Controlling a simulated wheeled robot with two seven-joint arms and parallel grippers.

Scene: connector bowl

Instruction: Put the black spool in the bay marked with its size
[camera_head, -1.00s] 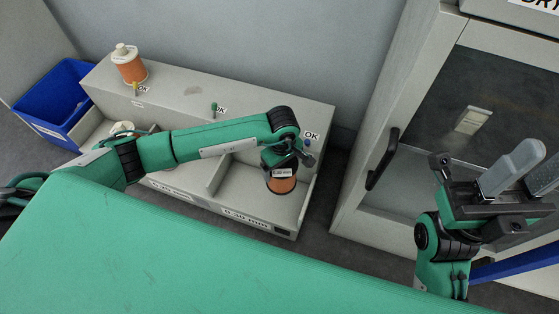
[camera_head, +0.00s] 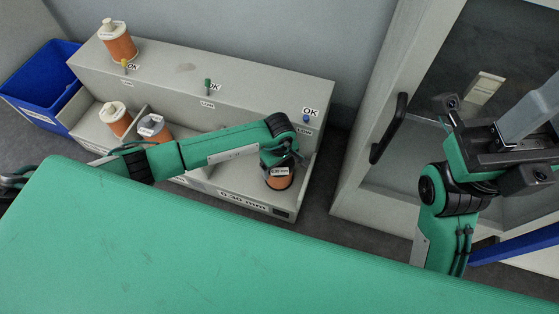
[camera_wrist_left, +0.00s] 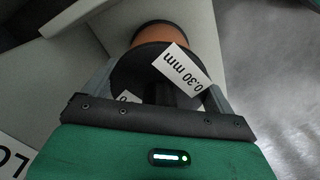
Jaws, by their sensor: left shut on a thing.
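The black spool (camera_head: 280,180), with a black flange and orange winding, hangs upright in my left gripper (camera_head: 281,163). The wrist view shows its label reading 0.30 mm on the black flange (camera_wrist_left: 140,72), with a gripper finger on each side. My left gripper is shut on it. The spool is over or in the right-hand bay (camera_head: 235,181) of the grey rack, whose front label appears to read 0.30 mm. I cannot tell whether its bottom touches the bay floor. My right gripper (camera_head: 530,115) is raised at the right; its finger gap is unclear.
White-topped orange spools stand on the rack top (camera_head: 118,43) and in the left bay (camera_head: 116,120). A grey-topped spool (camera_head: 154,128) stands in the neighbouring bay. A blue bin (camera_head: 42,90) is at left, a cabinet with a black handle (camera_head: 389,128) at right.

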